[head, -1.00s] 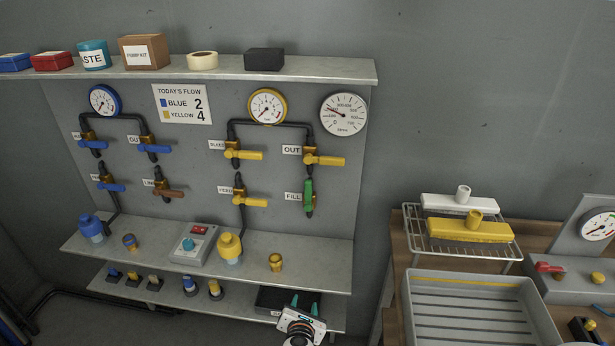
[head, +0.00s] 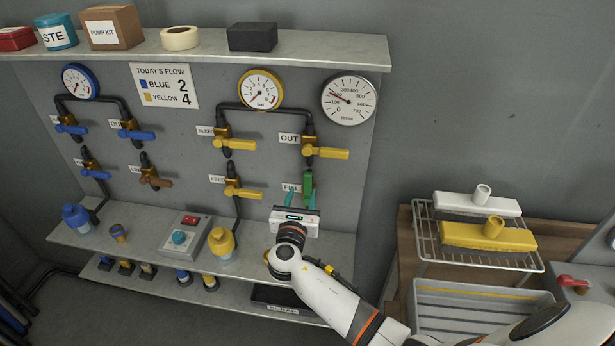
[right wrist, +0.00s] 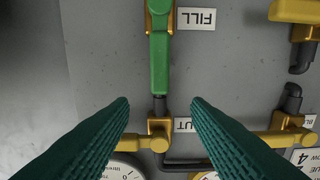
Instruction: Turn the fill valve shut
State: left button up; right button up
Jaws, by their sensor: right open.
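The fill valve's green handle (head: 308,184) is on the panel beside the FILL label (head: 291,188), below the yellow OUT valve (head: 325,152). In the right wrist view, where the labels are upside down, the green handle (right wrist: 159,63) lies in line with the black pipe, with its brass body (right wrist: 159,18) at the top. My right gripper (head: 302,199) is open in front of the fill valve and partly hides it. In the wrist view its two dark green fingers (right wrist: 160,105) are spread on either side of the handle's line, apart from it. My left gripper is out of view.
The middle shelf (head: 145,225) juts out below the valves, with a control box (head: 187,238) and a yellow-capped bottle (head: 221,244) left of my gripper. A yellow lever valve (head: 243,194) is also to its left. A wire rack (head: 425,235) stands at right.

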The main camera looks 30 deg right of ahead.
aim_at(307, 178)
jog(key=x, duration=0.2)
jog(key=b+x, duration=0.1)
jog(key=x, duration=0.1)
jog(key=shift+w+d+f+b, duration=0.1)
jog(key=shift+f+b, duration=0.2)
jog(key=shift+f, duration=0.1)
jog(key=b+x, duration=0.1)
jog(key=x, duration=0.2)
jog(key=shift+w+d+b, duration=0.25)
jog(key=shift+w+b, duration=0.05)
jog(key=shift+b, duration=0.05)
jog(key=shift+w+d+r, duration=0.15)
jog(key=shift+w+d, duration=0.05)
jog(key=shift+w, duration=0.1)
jog(key=shift+d, duration=0.1)
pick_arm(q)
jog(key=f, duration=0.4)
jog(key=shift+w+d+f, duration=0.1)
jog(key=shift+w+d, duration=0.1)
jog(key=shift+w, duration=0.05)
pick_arm(e)
grip_shut()
